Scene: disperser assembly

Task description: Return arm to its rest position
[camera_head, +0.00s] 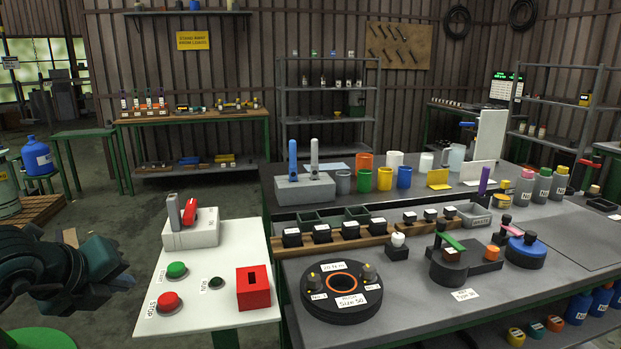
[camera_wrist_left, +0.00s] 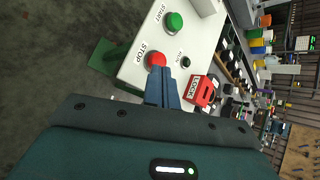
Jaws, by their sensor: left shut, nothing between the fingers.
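My left arm comes in at the left edge of the head view, and its dark teal gripper (camera_head: 118,277) hangs left of the white control table (camera_head: 205,262). In the left wrist view the left gripper (camera_wrist_left: 163,73) has its two fingers together, with nothing between them. Its tips overlap the lower edge of the red STOP button (camera_wrist_left: 157,59) in that picture; I cannot tell touching from apart. The green START button (camera_head: 177,270) and the red STOP button (camera_head: 169,301) stand on the white table. My right gripper is in neither view.
A red lock box (camera_head: 253,287) and a small dark button (camera_head: 216,283) are on the white table. A grey switch box (camera_head: 190,232) stands at its back. The grey workbench (camera_head: 400,318) with many parts lies right. Open floor (camera_head: 110,215) is behind my left arm.

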